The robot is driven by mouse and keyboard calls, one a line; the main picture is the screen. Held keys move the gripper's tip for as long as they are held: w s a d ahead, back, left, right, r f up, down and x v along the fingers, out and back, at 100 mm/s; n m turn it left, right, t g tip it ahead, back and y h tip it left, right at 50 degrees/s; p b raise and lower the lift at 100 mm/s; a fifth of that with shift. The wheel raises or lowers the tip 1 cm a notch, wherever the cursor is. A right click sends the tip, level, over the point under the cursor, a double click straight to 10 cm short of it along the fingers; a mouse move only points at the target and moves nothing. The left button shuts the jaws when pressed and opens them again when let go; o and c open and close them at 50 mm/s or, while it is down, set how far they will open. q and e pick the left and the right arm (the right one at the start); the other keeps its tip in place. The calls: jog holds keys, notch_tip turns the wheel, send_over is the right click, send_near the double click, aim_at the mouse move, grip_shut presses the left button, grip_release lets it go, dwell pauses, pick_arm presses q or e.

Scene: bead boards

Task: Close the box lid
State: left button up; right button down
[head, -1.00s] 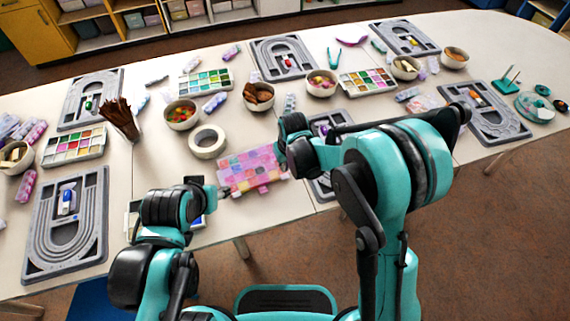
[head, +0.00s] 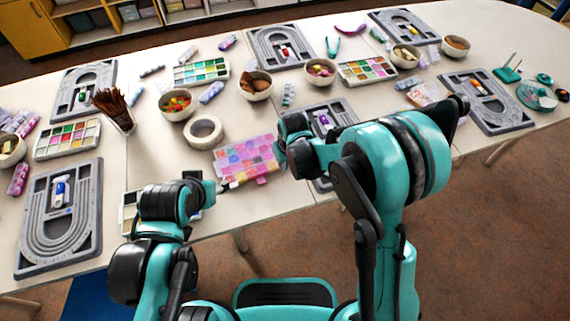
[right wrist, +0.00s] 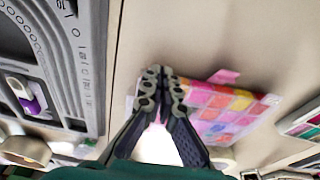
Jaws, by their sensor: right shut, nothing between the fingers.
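The box (head: 247,158) is a flat case with many pink, purple and orange compartments, lying near the table's front edge. No lid stands clearly raised, and I cannot tell whether it is fully shut. In the right wrist view the box (right wrist: 225,110) lies to the right of the fingers, with a pink tab on its edge. My right gripper (right wrist: 160,72) is shut and empty, its tips beside the box; whether they touch it is unclear. In the head view my right wrist partly hides the box's right end. My left gripper (head: 210,189) is left of the box; its jaws are unclear.
A white tape roll (head: 204,132) lies behind the box. A grey bead board (head: 333,115) lies partly behind my right arm, and another (head: 85,245) lies at the left front. A narrow strip in front of the box is clear.

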jog(key=shift+p+v, duration=0.5)
jog(key=shift+v, duration=0.4)
pick_arm(q)
notch_tip(320, 180, up, 7)
jog(key=p, duration=0.6)
jog(key=shift+s, duration=0.25)
pick_arm(e)
jog(key=v, duration=1.3)
jog(key=shift+s+d, duration=0.15)
jog(key=shift+s, duration=0.2)
pick_arm(q)
jog(key=shift+f, duration=0.2)
pick_arm(e)
jog(key=s+d+r+m+t, duration=0.2)
jog(key=s+d+r, duration=0.3)
jog(key=s+d, duration=0.2)
jog(key=s+d+r+m+t+h, duration=0.1)
jog(key=s+d+r+m+t, duration=0.1)
jog(key=s+d+r, duration=0.3)
jog(key=s+d+t, duration=0.1)
jog(key=s+d, duration=0.1)
jog(key=d, duration=0.1)
jog(key=shift+s+d+m, duration=0.25)
jog(key=shift+d+m, duration=0.05)
jog(key=shift+m, duration=0.1)
pick_arm(q)
jog(key=shift+c, duration=0.3)
pick_arm(e)
jog(key=shift+f, duration=0.1)
